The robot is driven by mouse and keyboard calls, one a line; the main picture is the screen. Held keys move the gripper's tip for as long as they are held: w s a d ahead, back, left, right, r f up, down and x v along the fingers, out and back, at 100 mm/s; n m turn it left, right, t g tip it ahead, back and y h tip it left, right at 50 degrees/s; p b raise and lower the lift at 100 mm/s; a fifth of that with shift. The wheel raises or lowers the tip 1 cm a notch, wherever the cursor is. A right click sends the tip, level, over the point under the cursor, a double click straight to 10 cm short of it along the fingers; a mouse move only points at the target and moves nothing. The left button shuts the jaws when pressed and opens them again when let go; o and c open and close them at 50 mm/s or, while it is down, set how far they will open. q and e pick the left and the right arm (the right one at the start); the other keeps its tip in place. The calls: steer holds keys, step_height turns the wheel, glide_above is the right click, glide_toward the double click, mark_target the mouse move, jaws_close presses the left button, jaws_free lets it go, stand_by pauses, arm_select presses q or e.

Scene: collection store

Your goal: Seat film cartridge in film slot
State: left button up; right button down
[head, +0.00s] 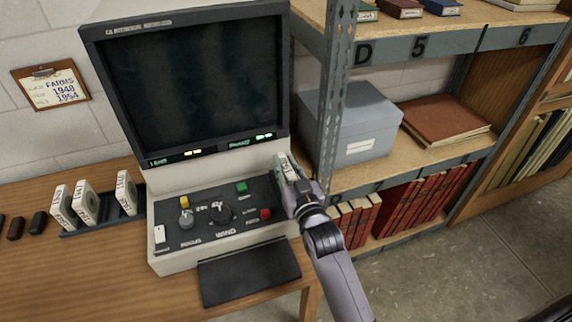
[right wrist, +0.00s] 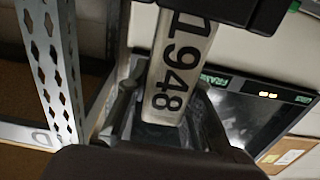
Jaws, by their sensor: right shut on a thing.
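My right gripper (head: 289,172) is shut on a film cartridge (right wrist: 178,85) at the right side of the microfilm reader (head: 207,190). The cartridge is pale with black "1948" on its edge in the right wrist view. It stands between the two fingers, and its upper end passes behind a dark block (right wrist: 235,10). I cannot tell whether that block is the film slot or whether the cartridge is inside it. The film slot is not clearly visible in the head view. My left gripper is not in view.
A dark rack (head: 100,219) with several white cartridges stands left of the reader. The reader's knobs and buttons lie close left of my right gripper. A metal shelf post (head: 334,100) stands close behind it. A clipboard (head: 52,87) hangs on the wall.

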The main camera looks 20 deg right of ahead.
steer(key=c, duration=1.7)
jaws_free()
steer(key=shift+s, duration=0.1)
steer(key=shift+s+p, duration=0.4)
steer(key=shift+s, duration=0.15)
steer(key=shift+s+d+p, duration=0.1)
steer(key=shift+s+p, duration=0.75)
steer(key=shift+s, duration=1.2)
steer(key=s+p, duration=0.2)
steer(key=s, duration=0.3)
steer(key=shift+s+d, duration=0.1)
steer(key=shift+s, duration=0.25)
steer(key=shift+f, duration=0.1)
